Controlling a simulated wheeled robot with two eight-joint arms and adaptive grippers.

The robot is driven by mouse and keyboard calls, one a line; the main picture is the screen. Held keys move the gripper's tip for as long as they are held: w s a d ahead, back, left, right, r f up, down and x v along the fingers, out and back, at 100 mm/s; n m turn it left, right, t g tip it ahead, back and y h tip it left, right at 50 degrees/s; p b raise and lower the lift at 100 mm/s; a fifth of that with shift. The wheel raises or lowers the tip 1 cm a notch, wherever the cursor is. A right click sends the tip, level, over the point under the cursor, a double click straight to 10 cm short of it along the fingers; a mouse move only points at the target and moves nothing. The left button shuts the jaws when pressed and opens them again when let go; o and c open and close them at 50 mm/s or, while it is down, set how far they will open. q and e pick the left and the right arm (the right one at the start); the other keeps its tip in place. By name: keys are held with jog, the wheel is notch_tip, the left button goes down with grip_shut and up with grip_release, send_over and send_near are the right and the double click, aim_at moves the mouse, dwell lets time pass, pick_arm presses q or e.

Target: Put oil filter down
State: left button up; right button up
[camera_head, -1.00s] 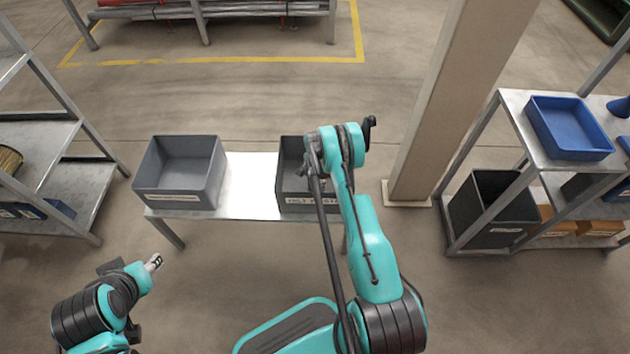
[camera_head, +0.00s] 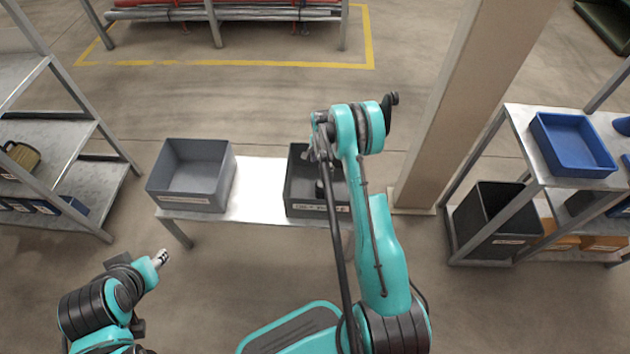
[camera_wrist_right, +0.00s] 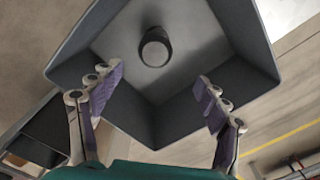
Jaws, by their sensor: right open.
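The oil filter (camera_wrist_right: 154,48) is a dark, round-topped cylinder standing on the floor of a grey bin (camera_wrist_right: 225,85) in the right wrist view. In the head view it shows as a small dark shape (camera_head: 320,189) inside the right-hand dark bin (camera_head: 305,211) on the table. My right gripper (camera_wrist_right: 158,90) is open and empty, its purple-padded fingers spread over the bin and apart from the filter. In the head view my right arm partly hides the bin and the gripper. My left gripper (camera_head: 160,258) is at lower left, away from the table, too small to judge.
A lighter grey, empty bin (camera_head: 190,201) stands on the left of the metal table (camera_head: 258,190), with bare tabletop between the bins. A beige pillar (camera_head: 445,110) rises right of the table. Shelves stand at left (camera_head: 85,190) and right (camera_head: 540,180).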

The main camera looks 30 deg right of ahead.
jog(key=s+a+r+n+t, duration=0.1)
jog(key=s+a+r+n, duration=0.15)
jog(key=r, duration=0.65)
jog(key=s+a+r+n+t, duration=0.15)
jog(key=a+r, duration=0.25)
jog(key=r, duration=0.4)
jog(key=s+a+r+n+t, duration=0.1)
jog(key=s+a+r+n, duration=0.15)
jog(key=r, duration=0.65)
jog(key=s+a+r+n+t, duration=0.1)
jog(key=s+a+r+n, duration=0.1)
jog(key=s, duration=0.4)
jog(key=s+a+r+n+t, duration=0.1)
jog(key=s+a+r+n, duration=0.2)
jog(key=s+a+n, duration=0.2)
jog(key=s+a+r+n+t, duration=0.1)
jog(key=s+a+r+n, duration=0.2)
jog(key=s, duration=0.6)
jog(key=shift+a, duration=0.2)
jog(key=shift+f+t, duration=0.1)
jog(key=shift+t, duration=0.15)
